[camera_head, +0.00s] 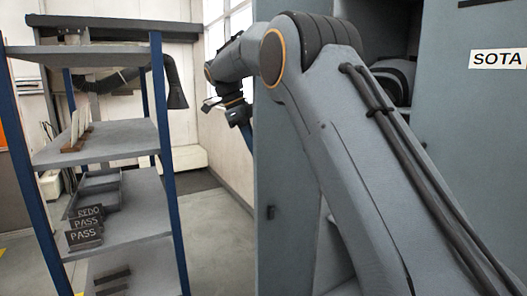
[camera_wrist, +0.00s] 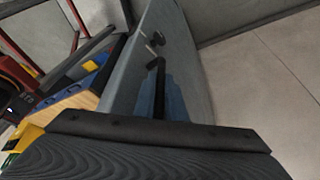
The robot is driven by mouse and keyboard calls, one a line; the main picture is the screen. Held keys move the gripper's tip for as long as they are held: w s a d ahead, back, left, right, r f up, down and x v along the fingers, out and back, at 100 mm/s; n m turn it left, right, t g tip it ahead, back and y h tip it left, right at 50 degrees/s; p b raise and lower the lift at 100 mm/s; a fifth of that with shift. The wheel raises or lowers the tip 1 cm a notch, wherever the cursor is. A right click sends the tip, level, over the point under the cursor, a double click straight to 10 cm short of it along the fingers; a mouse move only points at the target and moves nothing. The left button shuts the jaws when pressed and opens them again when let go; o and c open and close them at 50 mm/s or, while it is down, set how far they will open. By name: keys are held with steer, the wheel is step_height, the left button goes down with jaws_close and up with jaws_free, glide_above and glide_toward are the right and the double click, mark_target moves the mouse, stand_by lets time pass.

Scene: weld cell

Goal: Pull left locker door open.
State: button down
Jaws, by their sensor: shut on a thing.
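The left locker door (camera_head: 284,150) is a grey panel standing open, swung out and seen at a steep angle in the head view. A small dark fitting (camera_head: 270,212) shows low on it. The door (camera_wrist: 185,55) rises from my gripper in the wrist view, with dark knobs and a dark upright bar on its face. My gripper (camera_wrist: 162,132) is shut at the door; its exact hold is hidden by the dark jaw in front. In the head view my wrist is by the door's far side, and the fingertips are hidden.
The locker's right side (camera_head: 480,130) bears a SOTA label. A dark rounded object (camera_head: 393,75) sits inside. A blue-post shelf rack (camera_head: 100,145) stands at the left, with free floor (camera_head: 215,235) between it and the door. A wooden surface (camera_wrist: 82,103) with coloured items shows left in the wrist view.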

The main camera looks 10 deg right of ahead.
steer(key=shift+w+a, duration=0.1)
steer(key=shift+w, duration=0.1)
stand_by(0.3)
steer(key=c, duration=1.8)
jaws_free()
steer(key=shift+w+d, duration=0.1)
steer(key=shift+d, duration=0.25)
steer(key=shift+a, duration=0.2)
steer(key=b+v, duration=0.1)
steer(key=v, duration=0.6)
steer(key=shift+a+r, duration=0.2)
steer(key=shift+r, duration=0.2)
